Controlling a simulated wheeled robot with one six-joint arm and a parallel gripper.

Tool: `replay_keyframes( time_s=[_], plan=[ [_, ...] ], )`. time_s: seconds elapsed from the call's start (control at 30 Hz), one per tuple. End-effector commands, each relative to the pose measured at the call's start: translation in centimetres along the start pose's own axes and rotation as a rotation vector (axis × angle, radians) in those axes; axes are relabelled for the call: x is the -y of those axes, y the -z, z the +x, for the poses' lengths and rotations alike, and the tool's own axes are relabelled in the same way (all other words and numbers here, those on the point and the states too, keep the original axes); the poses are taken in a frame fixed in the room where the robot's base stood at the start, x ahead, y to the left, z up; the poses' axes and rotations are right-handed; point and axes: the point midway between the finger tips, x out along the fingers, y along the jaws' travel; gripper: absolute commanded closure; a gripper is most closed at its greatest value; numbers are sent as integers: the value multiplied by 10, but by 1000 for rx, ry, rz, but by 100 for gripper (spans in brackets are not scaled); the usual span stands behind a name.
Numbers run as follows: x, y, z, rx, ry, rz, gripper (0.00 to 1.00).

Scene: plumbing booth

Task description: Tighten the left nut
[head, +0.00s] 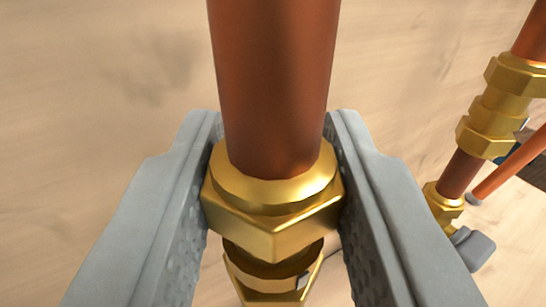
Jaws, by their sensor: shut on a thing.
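The brass nut (270,215) is in the middle of the head view, around a thick copper pipe (272,80) that rises to the top edge. My gripper (274,150) has its two grey fingers on either side of this nut, shut on its sides. Below the nut is a dark gap with threads, then another brass hex part (268,289) of the fitting, cut off by the lower edge. How far the nut is screwed on cannot be told.
A second copper pipe with brass fittings (492,108) stands at the right. Near it are a thinner copper pipe (512,162) and a grey knob-like part (474,248). Behind is a light wood surface (90,110), clear at the left.

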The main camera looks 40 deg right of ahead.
Motion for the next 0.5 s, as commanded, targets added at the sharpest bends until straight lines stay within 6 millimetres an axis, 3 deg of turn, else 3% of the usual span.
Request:
replay_keyframes(
  time_s=[0.5],
  plan=[
    [2, 1, 0, -1, -213, 1, 92]
  ],
)
